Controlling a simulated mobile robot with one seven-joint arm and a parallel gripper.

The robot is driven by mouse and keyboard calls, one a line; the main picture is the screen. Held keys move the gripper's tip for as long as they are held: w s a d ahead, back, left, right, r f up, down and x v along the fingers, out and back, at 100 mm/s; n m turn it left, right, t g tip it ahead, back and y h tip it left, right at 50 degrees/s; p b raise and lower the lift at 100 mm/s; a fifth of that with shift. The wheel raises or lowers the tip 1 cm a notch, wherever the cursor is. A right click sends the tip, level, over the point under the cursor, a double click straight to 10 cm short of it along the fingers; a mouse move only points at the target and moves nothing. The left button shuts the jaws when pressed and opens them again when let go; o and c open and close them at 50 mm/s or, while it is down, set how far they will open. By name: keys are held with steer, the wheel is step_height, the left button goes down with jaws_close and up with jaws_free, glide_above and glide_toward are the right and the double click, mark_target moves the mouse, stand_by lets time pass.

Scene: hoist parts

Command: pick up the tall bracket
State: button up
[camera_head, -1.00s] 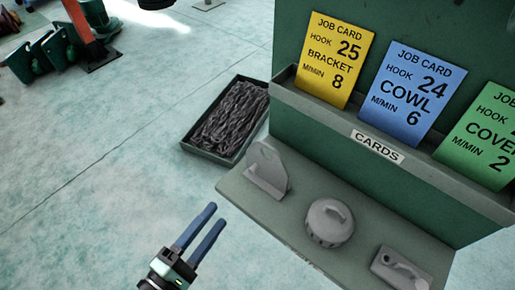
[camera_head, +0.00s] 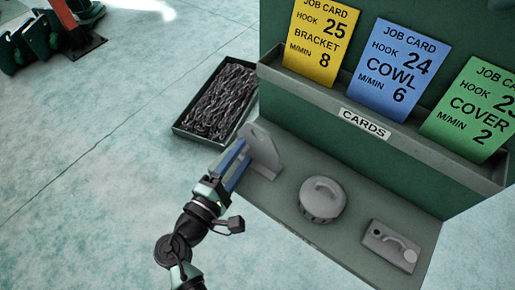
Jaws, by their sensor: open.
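The tall bracket (camera_head: 264,147) is a grey part with an upright plate, standing at the left end of the grey-green shelf (camera_head: 277,200). My gripper (camera_head: 240,160) is at the bracket's left side, with its blue fingers reaching up toward the upright plate. The jaws are open. The fingertips overlap the bracket's left edge in the picture, and I cannot tell whether they touch it or lie around it. Part of the bracket's left side is hidden by the fingers.
A card rack (camera_head: 330,98) holds yellow, blue and green cards behind. A tray of chain (camera_head: 183,127) lies on the floor behind left.

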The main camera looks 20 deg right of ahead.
jaws_close()
stand_by(0.3)
stand_by(1.1)
steer(key=shift+w+r, duration=0.1)
steer(key=shift+r, duration=0.05)
